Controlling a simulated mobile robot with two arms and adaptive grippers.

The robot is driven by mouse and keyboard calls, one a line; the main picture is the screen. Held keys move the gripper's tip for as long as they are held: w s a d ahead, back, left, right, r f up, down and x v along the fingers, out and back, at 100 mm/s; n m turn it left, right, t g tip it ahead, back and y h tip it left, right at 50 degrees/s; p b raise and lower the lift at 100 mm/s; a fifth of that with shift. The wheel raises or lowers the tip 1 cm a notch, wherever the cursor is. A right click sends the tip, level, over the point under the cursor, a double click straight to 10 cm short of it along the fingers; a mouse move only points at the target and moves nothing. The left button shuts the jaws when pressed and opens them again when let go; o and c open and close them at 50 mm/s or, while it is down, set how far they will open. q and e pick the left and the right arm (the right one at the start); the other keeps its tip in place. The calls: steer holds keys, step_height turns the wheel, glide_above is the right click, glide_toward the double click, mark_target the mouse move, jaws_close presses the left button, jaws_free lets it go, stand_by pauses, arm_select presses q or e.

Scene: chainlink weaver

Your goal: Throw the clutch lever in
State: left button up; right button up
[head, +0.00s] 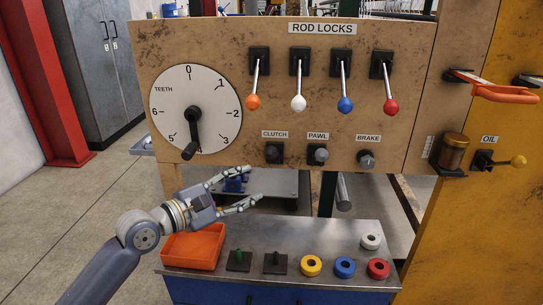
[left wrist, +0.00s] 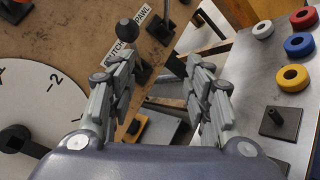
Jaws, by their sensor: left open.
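The clutch lever (head: 273,152) is a dark knob on a black plate under the CLUTCH label, at the left of the lower row on the tan panel. Its dark round knob (left wrist: 127,32) also shows in the left wrist view, beyond the left finger and partly covering its label. My left gripper (head: 252,186) is open and empty, below and to the left of the clutch lever in the head view, apart from it. Its two fingers (left wrist: 162,65) are spread in the left wrist view with nothing between them. My right gripper is not in view.
The pawl lever (head: 317,154) and brake lever (head: 366,159) sit right of the clutch. The teeth dial (head: 194,110) is left, with four-colour rod lock levers (head: 299,103) above. Below stand an orange tray (head: 194,248) and coloured rings (head: 345,267) on a metal-topped bench (head: 300,235).

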mark_target(271, 154)
arm_select(q)
steer(key=shift+n+t+h, duration=0.3)
steer(key=shift+n, duration=0.6)
steer(key=w+d+r, duration=0.1)
steer(key=w, duration=0.2)
steer(key=w+d+r, duration=0.1)
steer(key=w+d, duration=0.1)
steer(key=w, duration=0.1)
steer(key=w+d+r+b, duration=0.1)
steer(key=w+d, duration=0.1)
steer(key=w, duration=0.1)
steer(key=shift+d+r, duration=0.2)
steer(key=shift+r, duration=0.05)
steer(key=shift+w+d, duration=0.25)
steer(key=shift+w, duration=0.05)
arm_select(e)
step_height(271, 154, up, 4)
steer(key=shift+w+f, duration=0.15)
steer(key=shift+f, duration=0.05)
arm_select(q)
jaws_close()
